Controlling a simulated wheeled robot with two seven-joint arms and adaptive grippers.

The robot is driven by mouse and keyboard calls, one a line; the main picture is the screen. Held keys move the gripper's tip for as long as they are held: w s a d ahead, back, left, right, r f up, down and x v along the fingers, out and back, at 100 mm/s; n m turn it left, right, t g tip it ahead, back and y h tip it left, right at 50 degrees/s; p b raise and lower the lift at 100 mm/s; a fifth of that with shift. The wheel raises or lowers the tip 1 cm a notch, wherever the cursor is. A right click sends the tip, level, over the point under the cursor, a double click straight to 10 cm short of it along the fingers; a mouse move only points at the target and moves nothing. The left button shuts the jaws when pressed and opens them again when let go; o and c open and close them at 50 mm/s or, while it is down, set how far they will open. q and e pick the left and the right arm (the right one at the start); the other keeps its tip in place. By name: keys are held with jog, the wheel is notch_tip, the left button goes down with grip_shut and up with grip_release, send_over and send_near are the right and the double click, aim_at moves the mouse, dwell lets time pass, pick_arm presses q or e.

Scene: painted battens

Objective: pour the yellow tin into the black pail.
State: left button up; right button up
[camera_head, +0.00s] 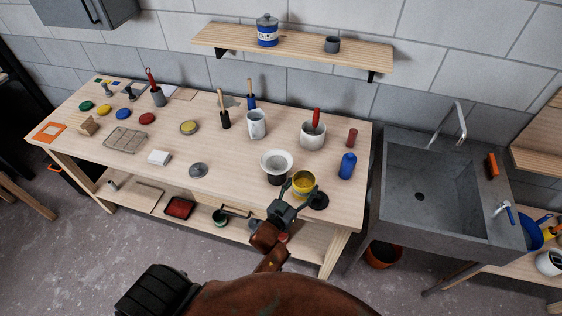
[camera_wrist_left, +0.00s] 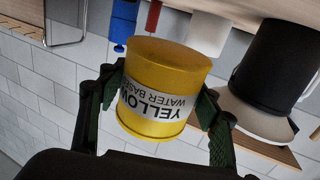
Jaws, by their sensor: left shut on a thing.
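The yellow tin (camera_head: 303,183) is in my left gripper (camera_head: 287,200), near the front right of the workbench. In the head view I see its open yellow top. In the left wrist view, which is upside down, the tin (camera_wrist_left: 165,90) sits between the two fingers (camera_wrist_left: 150,105), its label inverted. It looks roughly upright and raised off the bench. The black pail (camera_head: 277,180) stands just left of the tin, with a wide white flared piece (camera_head: 276,162) on top. The pail (camera_wrist_left: 290,65) also shows in the left wrist view, apart from the tin. My right gripper is out of view.
A dark round patch (camera_head: 318,201) lies on the bench (camera_head: 235,190) beside the tin. A blue bottle (camera_head: 347,165) and a white pot (camera_head: 312,137) with a red-handled tool stand behind. A grey lid (camera_head: 198,170) lies left. A sink (camera_head: 440,195) is at right.

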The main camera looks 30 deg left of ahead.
pick_arm(q)
jog(key=shift+a, duration=0.1)
dwell(0.3)
jog(key=shift+r, duration=0.2)
jog(key=shift+w+a+r+n+p, duration=0.15)
jog(key=shift+a+r+n+p, duration=0.3)
jog(key=shift+n+p, duration=0.6)
jog(key=a+r+n+p, duration=0.1)
jog(key=r+p, duration=0.1)
jog(key=a+r+n+p, duration=0.1)
jog(key=r+p, duration=0.1)
jog(key=p, duration=0.1)
jog(key=r+n+g+p, duration=0.1)
jog(key=r+p, duration=0.1)
jog(key=r, duration=0.1)
jog(key=shift+w+a+n, duration=0.35)
jog(key=shift+w+a, duration=0.05)
jog(key=shift+a, duration=0.15)
jog(key=shift+w+a+f+n+g, duration=0.1)
jog(key=shift+a+n+g, duration=0.2)
jog(key=shift+n, duration=0.2)
